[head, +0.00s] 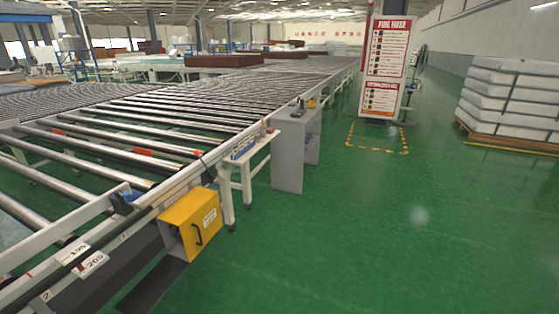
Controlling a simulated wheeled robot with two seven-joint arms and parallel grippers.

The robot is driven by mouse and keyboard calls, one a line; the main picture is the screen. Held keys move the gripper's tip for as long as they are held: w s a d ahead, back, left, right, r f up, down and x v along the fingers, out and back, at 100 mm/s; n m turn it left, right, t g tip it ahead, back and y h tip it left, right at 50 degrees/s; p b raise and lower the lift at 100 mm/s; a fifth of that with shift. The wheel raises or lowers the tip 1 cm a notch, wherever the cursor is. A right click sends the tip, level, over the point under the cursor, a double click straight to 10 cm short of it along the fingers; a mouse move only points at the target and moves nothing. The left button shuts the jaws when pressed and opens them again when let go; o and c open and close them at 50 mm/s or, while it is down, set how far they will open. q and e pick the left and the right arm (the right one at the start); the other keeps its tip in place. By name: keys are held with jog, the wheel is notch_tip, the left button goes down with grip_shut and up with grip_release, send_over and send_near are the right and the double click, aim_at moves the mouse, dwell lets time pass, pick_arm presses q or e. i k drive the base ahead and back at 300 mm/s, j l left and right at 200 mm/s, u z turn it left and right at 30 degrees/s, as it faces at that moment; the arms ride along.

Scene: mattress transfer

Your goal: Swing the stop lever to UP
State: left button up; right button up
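I cannot make out a part clearly marked as the stop lever, nor an UP mark. A yellow box (190,222) with a dark curved handle (198,235) and a small white label hangs on the near side of the roller conveyor (150,214). A small dark blue part (124,198) sits on the conveyor's side rail, just left of the yellow box. A grey cabinet (289,155) farther along has small parts on top, too small to tell. Neither of my grippers is in view.
A white stand (229,195) with small blue items is beside the conveyor. A fire hose sign (389,55) stands behind a yellow-striped floor square (377,146). Stacked wrapped mattresses (510,95) are at the right. The green floor between is clear.

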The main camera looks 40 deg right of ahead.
aim_at(197, 153)
jog(key=z, duration=0.6)
jog(key=i+z, duration=0.3)
jog(key=i, duration=0.5)
jog(key=i+z, duration=0.3)
jog(key=i, duration=0.5)
jog(key=j, duration=0.05)
